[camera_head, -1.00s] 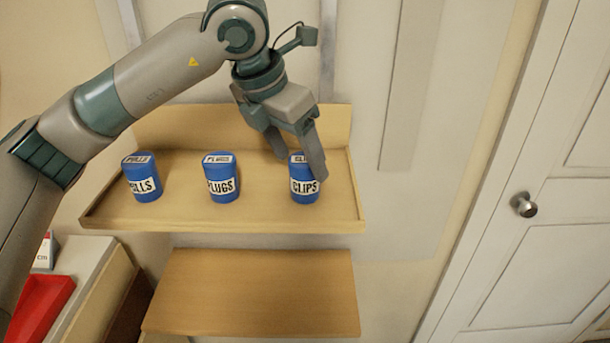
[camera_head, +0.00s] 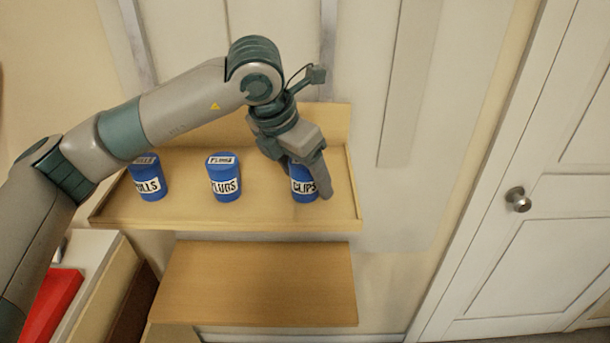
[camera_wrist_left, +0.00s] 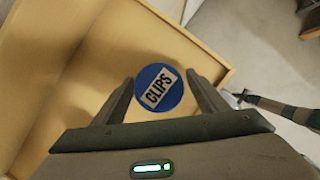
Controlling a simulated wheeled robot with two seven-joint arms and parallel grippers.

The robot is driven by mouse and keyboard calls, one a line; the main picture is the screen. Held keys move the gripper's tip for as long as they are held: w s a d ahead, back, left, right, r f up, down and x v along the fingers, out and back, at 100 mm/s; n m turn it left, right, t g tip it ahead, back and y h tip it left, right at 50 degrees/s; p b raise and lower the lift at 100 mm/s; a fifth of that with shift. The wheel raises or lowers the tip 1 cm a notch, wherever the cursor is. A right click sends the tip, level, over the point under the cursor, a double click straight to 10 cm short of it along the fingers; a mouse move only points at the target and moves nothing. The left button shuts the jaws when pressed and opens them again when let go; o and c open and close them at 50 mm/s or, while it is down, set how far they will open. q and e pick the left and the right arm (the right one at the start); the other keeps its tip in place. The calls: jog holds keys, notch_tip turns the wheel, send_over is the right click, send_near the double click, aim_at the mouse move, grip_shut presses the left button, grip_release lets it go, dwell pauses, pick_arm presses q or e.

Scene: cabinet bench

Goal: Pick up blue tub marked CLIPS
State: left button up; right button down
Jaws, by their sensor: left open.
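The blue tub marked CLIPS (camera_head: 303,186) stands upright at the right end of the upper wooden shelf. My left gripper (camera_head: 312,186) is over it from above and partly hides its top and right side. In the left wrist view, the round blue lid of the CLIPS tub (camera_wrist_left: 159,88) lies between the open fingers of my left gripper (camera_wrist_left: 165,100), with a finger on either side. I cannot tell whether the fingers touch it. My right gripper is not in view.
The blue PLUGS tub (camera_head: 223,180) stands mid-shelf and another blue tub (camera_head: 148,181), its label partly hidden, stands at the left. The upper shelf (camera_head: 265,208) has a raised back and low rim. A lower shelf (camera_head: 260,285) is bare. A red bin (camera_head: 52,305) is at lower left.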

pick_arm(q)
jog(key=shift+c, duration=0.4)
jog(key=c, duration=1.1)
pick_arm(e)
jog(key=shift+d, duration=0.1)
pick_arm(q)
jog(key=shift+r, duration=0.15)
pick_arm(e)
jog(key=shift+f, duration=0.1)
